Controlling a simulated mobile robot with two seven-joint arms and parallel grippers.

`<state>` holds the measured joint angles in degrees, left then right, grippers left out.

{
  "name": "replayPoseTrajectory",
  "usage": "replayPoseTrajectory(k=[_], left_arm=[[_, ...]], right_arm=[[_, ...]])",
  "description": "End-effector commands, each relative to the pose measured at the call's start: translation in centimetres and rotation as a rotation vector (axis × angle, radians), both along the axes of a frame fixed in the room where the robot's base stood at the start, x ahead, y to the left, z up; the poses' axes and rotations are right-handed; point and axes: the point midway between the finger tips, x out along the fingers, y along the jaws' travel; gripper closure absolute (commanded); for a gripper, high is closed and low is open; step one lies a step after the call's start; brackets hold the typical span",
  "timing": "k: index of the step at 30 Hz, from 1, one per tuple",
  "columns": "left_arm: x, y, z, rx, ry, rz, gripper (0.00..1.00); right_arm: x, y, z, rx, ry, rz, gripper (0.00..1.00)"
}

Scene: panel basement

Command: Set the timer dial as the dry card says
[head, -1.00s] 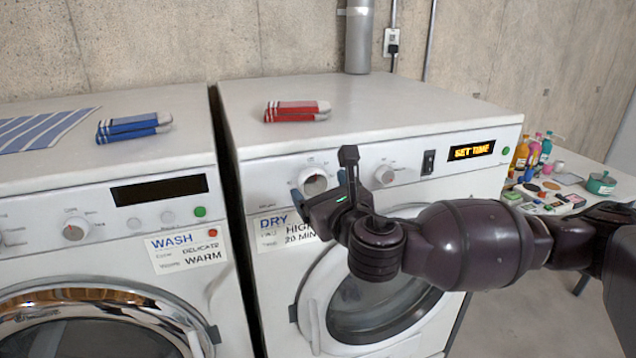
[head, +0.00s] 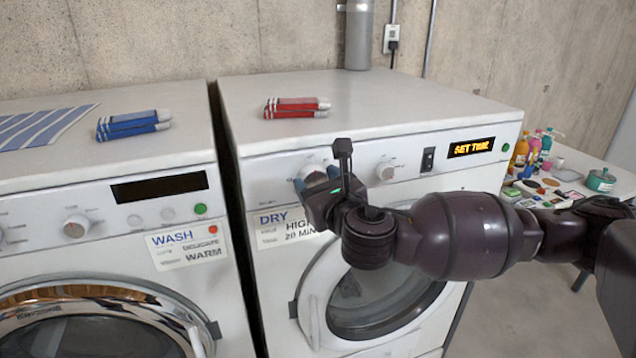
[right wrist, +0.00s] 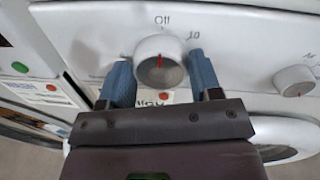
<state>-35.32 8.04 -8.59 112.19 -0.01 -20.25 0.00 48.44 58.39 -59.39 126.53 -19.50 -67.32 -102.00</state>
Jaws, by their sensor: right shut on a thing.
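The timer dial (right wrist: 160,62) is a round white knob on the dryer's panel (head: 270,172), marked "Off" at the top and "10" to its right. Its red line points up at "Off". My right gripper (right wrist: 163,74) is shut on the dial, with a blue fingertip at each side; in the head view it (head: 318,182) partly hides the dial (head: 313,170). The dry card (head: 283,227) below reads "DRY", "HIGH" and "20 MIN", with its right part behind my gripper. The dryer display (head: 470,147) reads "SET TIME". My left gripper is out of view.
A second knob (head: 385,171) and a dark switch (head: 428,159) are to the right on the dryer panel. The washer (head: 40,200) stands on the left with its wash card (head: 187,246). A cluttered table (head: 615,187) is at the far right.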

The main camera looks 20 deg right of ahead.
Motion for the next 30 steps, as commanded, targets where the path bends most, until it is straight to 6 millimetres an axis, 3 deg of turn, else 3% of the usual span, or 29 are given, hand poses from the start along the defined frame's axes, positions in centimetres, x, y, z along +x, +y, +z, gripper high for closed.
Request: replayPoseTrajectory(k=[11, 30], left_arm=[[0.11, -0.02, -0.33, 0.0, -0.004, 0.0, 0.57], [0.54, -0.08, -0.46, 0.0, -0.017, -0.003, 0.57]], right_arm=[[-0.04, -0.02, -0.16, 0.159, 0.006, 0.001, 0.65], [-0.02, -0.27, -0.25, 0.754, 0.026, 0.0, 0.65]])
